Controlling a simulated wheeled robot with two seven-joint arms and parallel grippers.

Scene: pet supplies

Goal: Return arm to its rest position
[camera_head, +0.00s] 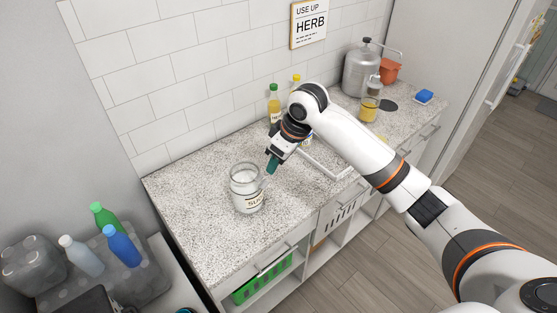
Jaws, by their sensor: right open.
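My right arm comes in from the lower right and reaches over the speckled counter (195,220). My right gripper (271,169) is open and points down and left, close to the right side of a glass jar (246,190). The jar stands upright on the counter and has a label, partly readable. A teal patch shows at the fingertips; I cannot tell whether it is part of the gripper. I cannot tell whether the gripper touches the jar. My left gripper is not in view.
Bottles (274,103) stand behind my right wrist. A metal canister (361,70), a yellow-filled dispenser (370,102) and a blue sponge (424,96) are at the far right. Several bottles (122,244) stand at lower left. The counter left of the jar is clear.

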